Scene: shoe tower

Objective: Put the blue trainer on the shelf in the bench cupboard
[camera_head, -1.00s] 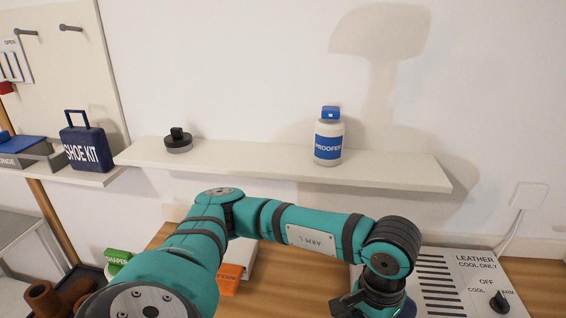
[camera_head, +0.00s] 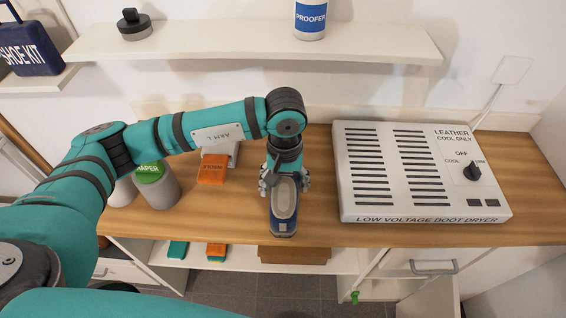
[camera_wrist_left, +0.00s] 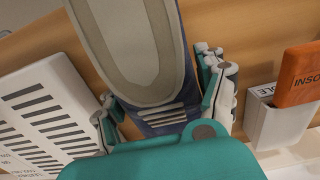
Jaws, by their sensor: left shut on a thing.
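The blue trainer (camera_head: 283,222), dark blue with a grey-beige opening, is held over the wooden bench top (camera_head: 310,165), near its front edge. My left gripper (camera_head: 284,182) is shut on it, with a finger on each side. In the left wrist view the trainer (camera_wrist_left: 133,45) fills the upper middle between the fingers (camera_wrist_left: 163,100). The bench cupboard's white shelf (camera_head: 240,261) shows below the bench front, partly hidden by the bench top. My right gripper is not in view.
A boot dryer (camera_head: 418,175) stands right of the trainer. An orange block (camera_head: 212,168) and a green-lidded jar (camera_head: 160,187) stand to the left. Teal and orange items (camera_head: 216,251) and a brown box (camera_head: 294,255) occupy the shelf. An open drawer or door front (camera_head: 428,297) is at lower right.

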